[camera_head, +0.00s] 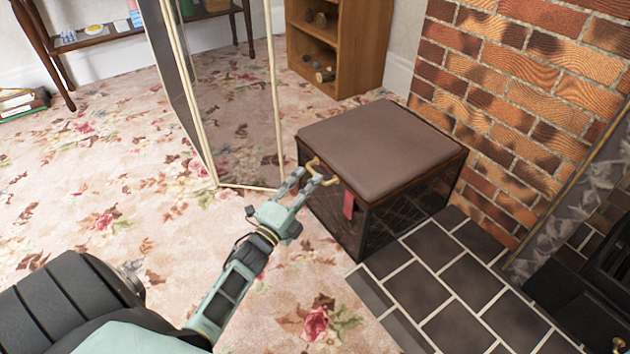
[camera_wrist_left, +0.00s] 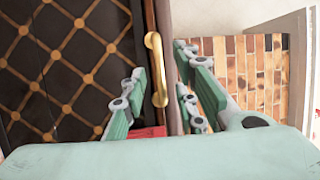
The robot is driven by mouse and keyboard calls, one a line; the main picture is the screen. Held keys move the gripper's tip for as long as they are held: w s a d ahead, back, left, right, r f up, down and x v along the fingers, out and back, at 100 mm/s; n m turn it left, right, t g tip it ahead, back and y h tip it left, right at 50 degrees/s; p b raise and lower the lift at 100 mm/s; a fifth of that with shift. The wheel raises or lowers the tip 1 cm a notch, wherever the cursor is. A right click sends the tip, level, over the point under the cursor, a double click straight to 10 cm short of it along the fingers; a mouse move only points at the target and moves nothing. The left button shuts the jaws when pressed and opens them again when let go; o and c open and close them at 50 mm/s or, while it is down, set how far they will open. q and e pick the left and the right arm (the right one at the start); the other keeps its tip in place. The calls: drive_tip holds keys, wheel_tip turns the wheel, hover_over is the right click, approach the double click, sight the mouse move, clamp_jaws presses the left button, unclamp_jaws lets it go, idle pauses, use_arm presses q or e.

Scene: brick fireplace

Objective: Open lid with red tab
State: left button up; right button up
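A dark box (camera_head: 405,213) with a lattice pattern stands on the floor beside the hearth. Its brown padded lid (camera_head: 380,147) is down. A red tab (camera_head: 349,204) hangs at the lid's front edge, and part of it shows in the left wrist view (camera_wrist_left: 148,132). A brass handle (camera_head: 322,173) sits on the front near the lid's edge. My left gripper (camera_head: 305,182) is at this handle. In the left wrist view its fingers (camera_wrist_left: 160,78) are apart, with the brass handle (camera_wrist_left: 156,68) between them; contact is unclear. My right gripper is not in view.
A folding screen (camera_head: 235,110) stands left of the box. A wooden shelf (camera_head: 335,45) with logs is behind it. The brick wall (camera_head: 510,80) and dark tiled hearth (camera_head: 465,285) lie to the right.

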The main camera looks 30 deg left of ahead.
sight(315, 173)
use_arm(q)
drive_tip(key=shift+w+r+b, duration=0.15)
drive_tip(key=shift+w+b, duration=0.2)
drive_tip(key=shift+w, duration=0.65)
drive_tip(key=shift+w+r+b, duration=0.15)
drive_tip(key=shift+w+b, duration=0.15)
drive_tip(key=shift+w, duration=0.7)
clamp_jaws()
